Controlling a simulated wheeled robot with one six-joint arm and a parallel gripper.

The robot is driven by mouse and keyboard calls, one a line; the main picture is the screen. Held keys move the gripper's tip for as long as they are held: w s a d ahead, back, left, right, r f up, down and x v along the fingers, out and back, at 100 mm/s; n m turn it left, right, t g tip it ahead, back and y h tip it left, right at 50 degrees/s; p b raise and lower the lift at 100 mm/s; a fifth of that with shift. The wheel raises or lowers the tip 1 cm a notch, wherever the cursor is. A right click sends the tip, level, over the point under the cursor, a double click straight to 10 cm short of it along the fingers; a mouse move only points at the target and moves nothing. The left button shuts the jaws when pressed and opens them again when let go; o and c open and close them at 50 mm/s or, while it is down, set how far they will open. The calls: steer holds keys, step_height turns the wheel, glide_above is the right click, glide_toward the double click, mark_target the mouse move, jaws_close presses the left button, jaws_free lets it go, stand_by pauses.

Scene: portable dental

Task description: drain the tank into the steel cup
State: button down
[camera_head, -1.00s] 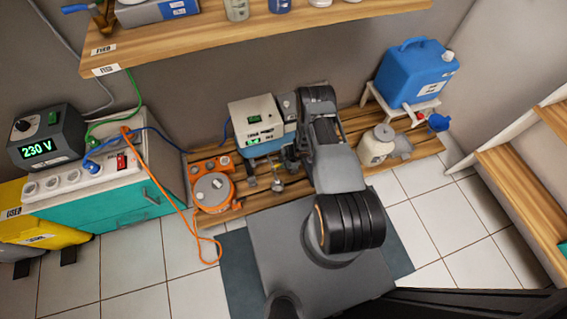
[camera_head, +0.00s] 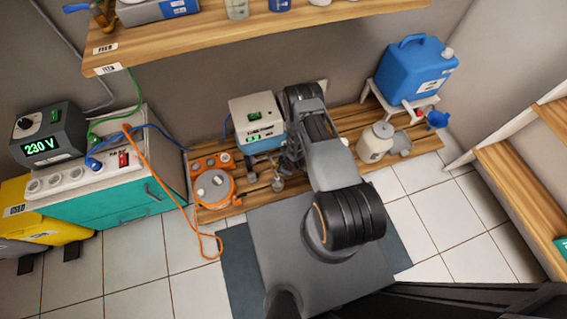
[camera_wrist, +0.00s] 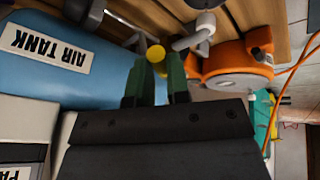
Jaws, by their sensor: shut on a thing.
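The blue air tank (camera_wrist: 75,75), with a white AIR TANK label upside down, fills the left of the wrist view. In the head view the tank (camera_head: 262,146) shows under a pale box, largely hidden. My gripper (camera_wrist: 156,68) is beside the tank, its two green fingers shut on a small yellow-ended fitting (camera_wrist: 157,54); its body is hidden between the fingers. In the head view my gripper is mostly hidden by my arm. A small grey metal cup (camera_head: 277,184) stands on the wooden slats. A grey cylindrical piece (camera_wrist: 194,38) shows beyond the fingers; I cannot tell whether it is the cup.
An orange round device (camera_head: 214,188) stands left of the cup, with an orange cable trailing to the floor. A teal cabinet (camera_head: 125,195) stands further left. A white bottle (camera_head: 375,143) and blue canister (camera_head: 415,72) are at right. A wooden shelf (camera_head: 250,38) overhangs the back.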

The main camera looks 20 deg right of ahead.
steer(key=a+m+h, duration=0.1)
steer(key=m, duration=0.1)
steer(key=s+a+m+h+b, duration=0.1)
steer(key=m, duration=0.2)
steer(key=a+m+h+b, duration=0.1)
steer(key=m, duration=0.1)
steer(key=shift+s+a+f+m, duration=0.1)
steer(key=shift+s+m, duration=0.2)
steer(key=shift+m, duration=0.1)
steer(key=shift+a+m+h+b, duration=0.45)
steer(key=shift+m+h+b, duration=0.2)
steer(key=shift+m, duration=0.55)
steer(key=c, duration=1.1)
jaws_free()
steer(key=p+v, duration=0.4)
steer(key=v, duration=1)
